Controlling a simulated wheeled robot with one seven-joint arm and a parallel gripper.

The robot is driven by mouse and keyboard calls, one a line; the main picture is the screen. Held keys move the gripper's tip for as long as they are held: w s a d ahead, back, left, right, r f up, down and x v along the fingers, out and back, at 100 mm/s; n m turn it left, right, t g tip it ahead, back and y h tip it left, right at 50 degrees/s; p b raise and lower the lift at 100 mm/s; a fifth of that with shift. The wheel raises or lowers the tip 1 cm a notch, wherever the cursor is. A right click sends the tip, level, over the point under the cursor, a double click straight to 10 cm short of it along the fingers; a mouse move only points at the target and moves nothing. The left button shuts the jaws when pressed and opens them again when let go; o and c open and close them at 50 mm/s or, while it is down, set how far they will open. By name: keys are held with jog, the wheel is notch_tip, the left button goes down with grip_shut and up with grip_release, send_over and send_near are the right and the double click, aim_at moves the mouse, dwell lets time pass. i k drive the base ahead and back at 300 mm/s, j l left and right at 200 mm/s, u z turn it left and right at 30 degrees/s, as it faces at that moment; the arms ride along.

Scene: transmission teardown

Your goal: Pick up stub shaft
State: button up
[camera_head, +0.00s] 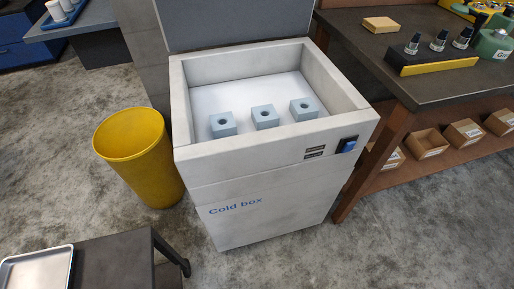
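I cannot make out a stub shaft for sure. The open cold box (184,118) stands in the middle of the view. Inside it three pale blue blocks, a left one (223,129), a middle one (265,121) and a right one (304,114), stand apart on the white floor. Each has a dark round hole in its top, and no shaft stands in any of them. On the workbench at the right, several small metallic parts (439,41) stand upright in a dark rack with a yellow front (440,67). My gripper is not in view.
A yellow bin (140,160) stands left of the cold box. A dark cart (112,265) with a metal tray (38,270) is at the lower left. The workbench (455,87) closes off the right, with cardboard bins (427,143) below. Grey floor (400,235) is clear in front.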

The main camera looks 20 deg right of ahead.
aim_at(411, 49)
jog(key=i+z, duration=0.15)
jog(key=z, duration=0.25)
jog(key=i+l+z, duration=0.1)
jog(key=z, duration=0.25)
jog(key=i+z, duration=0.2)
jog(key=z, duration=0.2)
